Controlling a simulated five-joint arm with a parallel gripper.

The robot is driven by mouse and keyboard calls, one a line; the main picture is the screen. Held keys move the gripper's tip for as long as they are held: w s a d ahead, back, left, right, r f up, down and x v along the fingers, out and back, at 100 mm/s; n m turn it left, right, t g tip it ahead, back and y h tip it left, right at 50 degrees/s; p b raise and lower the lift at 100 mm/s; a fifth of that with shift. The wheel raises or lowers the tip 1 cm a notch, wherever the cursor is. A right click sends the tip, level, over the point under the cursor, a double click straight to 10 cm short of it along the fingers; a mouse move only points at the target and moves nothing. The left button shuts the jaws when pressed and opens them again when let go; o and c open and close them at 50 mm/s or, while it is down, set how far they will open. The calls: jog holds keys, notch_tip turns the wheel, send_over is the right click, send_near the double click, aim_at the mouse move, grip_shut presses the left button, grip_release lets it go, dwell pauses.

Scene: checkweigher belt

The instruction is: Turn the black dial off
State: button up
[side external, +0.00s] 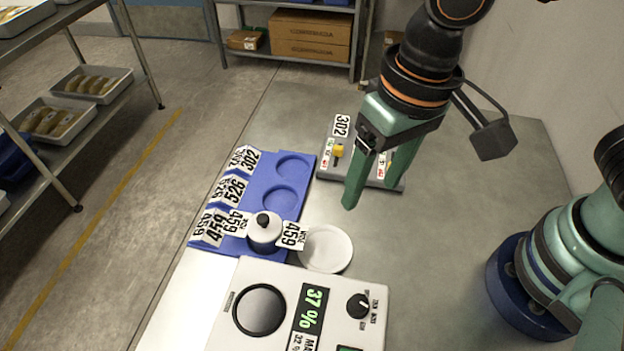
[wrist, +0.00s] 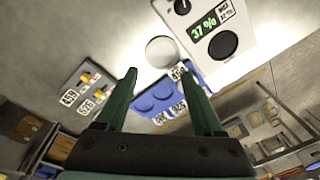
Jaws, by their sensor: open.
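The black dial (side external: 358,306) sits on the front right of a white machine housing (side external: 231,341), with small labels around it that I cannot read surely. A pale mark on the dial points toward the upper right in the side view. The dial also shows at the top edge of the wrist view (wrist: 181,6). A display (side external: 312,308) beside it reads 37 % in green. My gripper (side external: 369,192) is open and empty, fingers pointing down, well behind and above the housing and apart from the dial. Both fingers show in the wrist view (wrist: 158,75).
A blue tray (side external: 240,190) with round recesses holds a black-knobbed white weight (side external: 264,231) and number cards. A white round plate (side external: 326,249) lies between tray and housing. A grey panel with a yellow switch (side external: 338,151) stands under my gripper. Bare table lies right of the plate.

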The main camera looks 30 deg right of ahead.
send_over(359, 301)
notch_tip(359, 301, down, 2)
jog(key=f+g+h, duration=0.1)
notch_tip(359, 301, down, 12)
jog(key=shift+r, duration=0.15)
grip_shut()
